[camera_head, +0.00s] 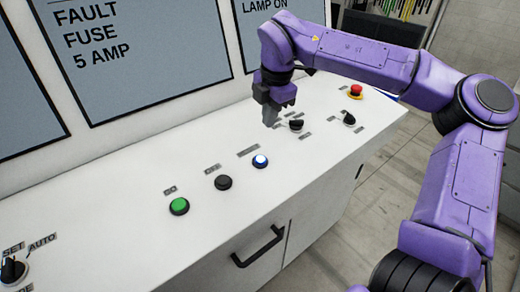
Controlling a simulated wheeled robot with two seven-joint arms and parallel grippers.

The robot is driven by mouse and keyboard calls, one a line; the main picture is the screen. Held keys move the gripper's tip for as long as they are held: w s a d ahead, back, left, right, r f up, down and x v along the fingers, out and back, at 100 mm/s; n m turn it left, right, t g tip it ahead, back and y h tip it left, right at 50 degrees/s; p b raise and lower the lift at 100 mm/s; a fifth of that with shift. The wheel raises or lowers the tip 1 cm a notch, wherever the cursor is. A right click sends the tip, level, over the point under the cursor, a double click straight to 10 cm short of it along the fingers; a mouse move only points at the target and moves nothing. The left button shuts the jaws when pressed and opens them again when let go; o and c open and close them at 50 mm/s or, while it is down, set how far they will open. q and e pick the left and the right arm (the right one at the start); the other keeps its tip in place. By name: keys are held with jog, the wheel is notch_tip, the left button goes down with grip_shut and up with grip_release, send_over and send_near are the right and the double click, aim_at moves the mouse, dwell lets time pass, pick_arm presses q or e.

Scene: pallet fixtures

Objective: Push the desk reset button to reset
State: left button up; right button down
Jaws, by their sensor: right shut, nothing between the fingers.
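Three round push buttons sit in a row on the white desk (120,240). One is a green button (179,205), one a black button (223,182), and one a blue-white button (260,160) that looks lit. Small labels stand behind them; the one behind the blue-white button is too small to read. My right gripper (270,122) points down above the desk, behind and slightly right of the blue-white button. It is shut and empty, apart from the button. My left gripper is not in view.
Two black rotary knobs (296,125) (349,118) and a red emergency button (355,91) are to the right. A selector knob (13,270) is at lower left. Screens (130,45) rise behind the desk. A black handle (258,247) is on the front.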

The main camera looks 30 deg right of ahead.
jog(key=b, duration=0.8)
send_near(261, 160)
jog(key=f, duration=0.4)
jog(key=w+f, duration=0.1)
jog(key=f, duration=0.2)
jog(key=shift+w, duration=0.1)
jog(key=shift+r+p, duration=0.1)
jog(key=shift+p, duration=0.2)
